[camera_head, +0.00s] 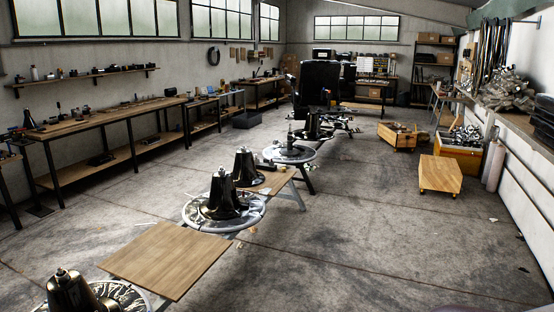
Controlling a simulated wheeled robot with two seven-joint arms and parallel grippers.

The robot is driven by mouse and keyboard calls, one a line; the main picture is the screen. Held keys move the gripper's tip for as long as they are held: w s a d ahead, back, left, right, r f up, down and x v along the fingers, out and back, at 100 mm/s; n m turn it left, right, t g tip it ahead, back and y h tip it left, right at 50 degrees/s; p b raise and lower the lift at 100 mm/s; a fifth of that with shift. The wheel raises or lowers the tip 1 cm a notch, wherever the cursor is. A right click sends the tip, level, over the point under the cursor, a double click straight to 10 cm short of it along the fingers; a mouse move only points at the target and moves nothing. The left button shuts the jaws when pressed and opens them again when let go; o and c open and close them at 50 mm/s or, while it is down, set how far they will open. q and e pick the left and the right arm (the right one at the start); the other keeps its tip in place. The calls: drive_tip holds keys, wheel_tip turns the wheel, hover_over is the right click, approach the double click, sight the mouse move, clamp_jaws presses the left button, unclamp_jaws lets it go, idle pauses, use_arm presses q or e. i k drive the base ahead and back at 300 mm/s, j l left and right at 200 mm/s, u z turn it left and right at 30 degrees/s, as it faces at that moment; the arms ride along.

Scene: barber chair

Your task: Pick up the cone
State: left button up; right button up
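Several glossy black cone-shaped pieces stand upright in a row on the head view's left and middle. The nearest cone (72,292) is cut off by the bottom edge at the lower left. A second cone (222,198) stands on a round, light, patterned disc (256,216). A third cone (246,168) stands just behind it. A small dark cone shape (29,119) is on the left workbench. I cannot tell which cone the task names. Neither of my grippers is in view.
A wooden board (168,258) lies between the nearest two discs. Workbenches (100,124) line the left wall. A wooden crate (398,136), an orange-sided box (458,155) and a low wooden platform (440,175) stand at right. The concrete floor (370,235) at right front is mostly clear.

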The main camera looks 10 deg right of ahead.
sight(245, 174)
drive_tip(key=i+z, duration=0.35)
drive_tip(key=i, duration=5.5)
drive_tip(key=i+l+u, duration=0.1)
drive_tip(key=i+u, duration=0.4)
drive_tip(key=i+l+u, duration=0.25)
drive_tip(key=i+u, duration=0.2)
drive_tip(key=i+l+u, duration=0.7)
drive_tip(key=l+u, duration=0.25)
drive_tip(key=i+l+u, duration=0.15)
drive_tip(key=l+u, duration=0.15)
drive_tip(key=u, duration=0.15)
drive_tip(key=l+u, duration=0.85)
drive_tip(key=i+l, duration=0.05)
drive_tip(key=l, duration=0.05)
